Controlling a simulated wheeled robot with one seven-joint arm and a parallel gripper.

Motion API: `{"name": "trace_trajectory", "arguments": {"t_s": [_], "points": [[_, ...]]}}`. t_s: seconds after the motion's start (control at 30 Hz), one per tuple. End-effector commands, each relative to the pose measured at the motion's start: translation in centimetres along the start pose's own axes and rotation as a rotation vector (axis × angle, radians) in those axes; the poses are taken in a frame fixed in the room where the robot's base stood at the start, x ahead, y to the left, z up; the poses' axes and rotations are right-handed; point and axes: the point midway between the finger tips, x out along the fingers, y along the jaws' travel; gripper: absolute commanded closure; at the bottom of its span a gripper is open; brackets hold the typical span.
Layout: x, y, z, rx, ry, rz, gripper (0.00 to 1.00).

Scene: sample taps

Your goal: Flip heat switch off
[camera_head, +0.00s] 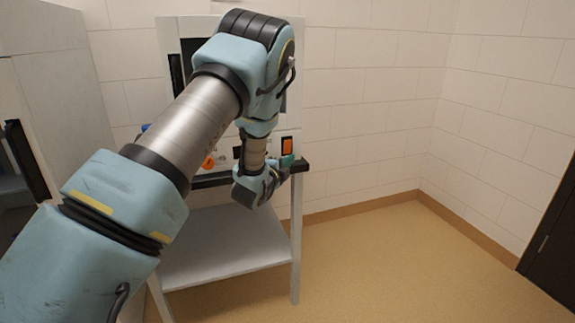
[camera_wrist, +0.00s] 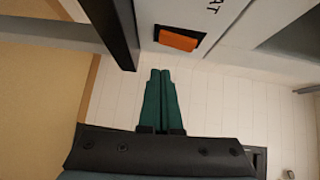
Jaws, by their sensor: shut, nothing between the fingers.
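The heat switch is an orange rocker (camera_head: 287,146) in a dark frame on the white front panel of the bench unit. In the wrist view the orange rocker (camera_wrist: 179,39) lies just beyond and slightly right of my fingertips, with the letters "AT" printed beside it. My gripper (camera_wrist: 160,72) has two green fingers pressed together with nothing between them. In the head view my gripper (camera_head: 288,160) is small, just below the switch. A gap seems to show between fingertips and switch; I cannot tell its depth. Which way the rocker is tipped is unclear.
A dark bar (camera_wrist: 118,35) runs close to the left of the fingers. A round orange knob (camera_head: 208,162) sits left on the unit, partly behind my arm. A white lower shelf (camera_head: 225,245) is below. The floor (camera_head: 400,265) to the right is clear.

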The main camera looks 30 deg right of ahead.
Motion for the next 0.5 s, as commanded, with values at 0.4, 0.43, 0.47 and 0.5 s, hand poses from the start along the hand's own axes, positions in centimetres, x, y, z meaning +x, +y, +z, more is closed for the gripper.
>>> {"name": "trace_trajectory", "arguments": {"t_s": [0.4, 0.43, 0.47, 0.5], "points": [[-5.7, 1.0, 0.1, -0.001, -0.002, 0.002, 1.0], [-6.2, 1.1, 0.1, 0.0, -0.002, 0.002, 1.0], [-6.7, 1.2, 0.1, 0.0, -0.002, 0.003, 1.0], [-7.3, 1.3, 0.1, -0.001, -0.001, 0.002, 1.0]]}}
